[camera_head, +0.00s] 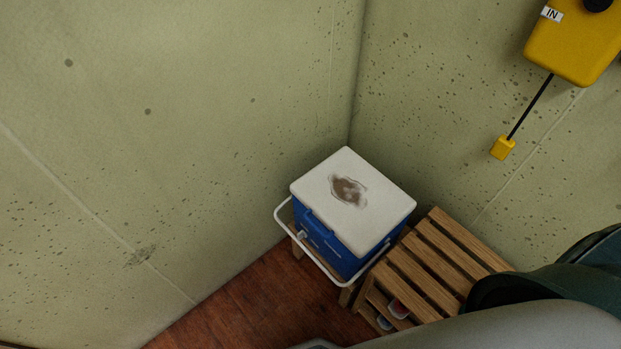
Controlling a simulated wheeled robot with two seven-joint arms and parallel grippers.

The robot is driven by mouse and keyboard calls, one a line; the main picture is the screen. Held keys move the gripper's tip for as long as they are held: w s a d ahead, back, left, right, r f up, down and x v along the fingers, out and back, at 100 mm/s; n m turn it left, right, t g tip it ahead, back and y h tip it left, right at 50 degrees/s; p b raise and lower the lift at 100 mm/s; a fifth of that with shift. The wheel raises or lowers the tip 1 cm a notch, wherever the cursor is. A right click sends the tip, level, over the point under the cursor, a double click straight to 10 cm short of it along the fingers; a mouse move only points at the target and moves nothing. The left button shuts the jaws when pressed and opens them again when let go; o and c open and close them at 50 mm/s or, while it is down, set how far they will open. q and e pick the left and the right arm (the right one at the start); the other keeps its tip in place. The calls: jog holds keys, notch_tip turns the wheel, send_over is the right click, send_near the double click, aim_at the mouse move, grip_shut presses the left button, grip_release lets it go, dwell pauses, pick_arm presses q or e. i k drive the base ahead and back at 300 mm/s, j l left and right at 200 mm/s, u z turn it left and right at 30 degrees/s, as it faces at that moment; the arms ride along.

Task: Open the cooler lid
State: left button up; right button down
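The cooler (318,238) has a blue body and stands in the corner on a low wooden support. Its white lid (375,207) is shut and has a brown stain in the middle. A white bail handle (309,254) hangs down across the front of the cooler, below the lid. A small light-coloured fitting shows on its left front side. Neither of my grippers is in view. A grey and dark green part, likely my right arm, fills the lower right corner.
A slatted wooden rack (436,264) stands right of the cooler, close to it. Small red and white items (398,308) lie under its slats. A yellow box (573,45) with a cable hangs on the right wall. Concrete walls close in behind; reddish wooden floor (236,312) is clear in front.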

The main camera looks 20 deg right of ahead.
aim_at(359, 206)
jog(key=z, duration=1)
